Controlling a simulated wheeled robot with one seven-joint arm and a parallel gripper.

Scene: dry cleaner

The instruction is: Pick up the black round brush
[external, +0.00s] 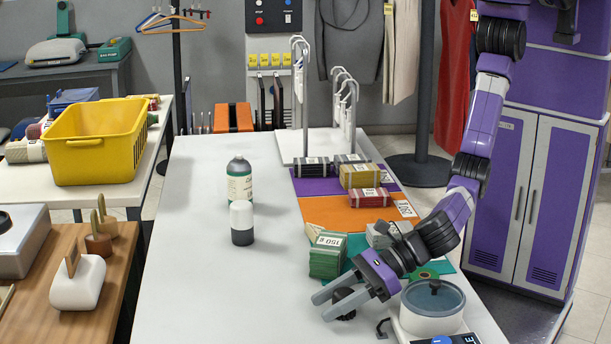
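The black round brush (343,294) stands low on the white table near its front right part, left of the white pot. My gripper (327,305) reaches down to it from the right, with its two grey fingers spaced apart on either side of the brush. The near finger crosses in front of the brush and hides its middle; a dark part shows above and below that finger. Whether the fingers touch the brush cannot be told from this view.
A white pot with a grey-blue lid (433,305) stands close right of my gripper. A stack of green bundles (327,257) is just behind it. A green bottle (239,183) and a white-and-dark container (241,222) stand farther left. The white table's (220,300) front left is clear.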

